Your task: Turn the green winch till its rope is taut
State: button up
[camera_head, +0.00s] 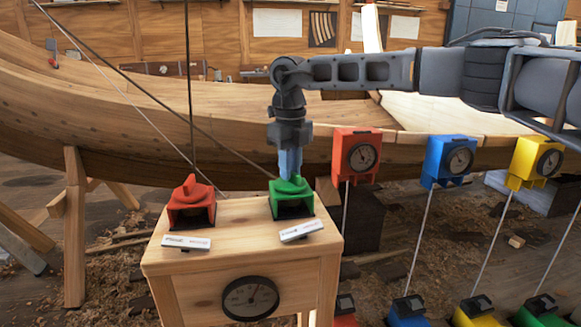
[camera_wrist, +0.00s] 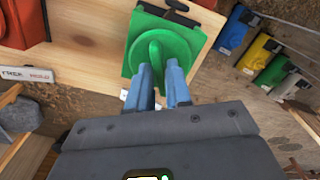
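The green winch (camera_head: 291,200) sits on the right part of a wooden stand's top, with a raised rounded handle on its face. In the wrist view the winch (camera_wrist: 190,45) is at top centre. My gripper (camera_head: 290,172) points down onto it. Its two blue fingers (camera_wrist: 160,75) are apart, one on each side of the handle's near end. I cannot tell whether they press on it. A dark line runs from near the green winch up to the left; whether it hangs slack is not clear.
White labels lie before both winches. A round dial (camera_head: 250,298) is on the stand's front. Red (camera_head: 357,155), blue (camera_head: 447,160) and yellow (camera_head: 535,162) dial boxes hang to the right. The wooden hull (camera_head: 100,110) is behind.

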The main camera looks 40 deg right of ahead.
jog(key=o, duration=0.3)
jog(key=shift+r+p, duration=0.4)
jog(key=shift+r, duration=3.5)
jog(key=shift+a, duration=0.1)
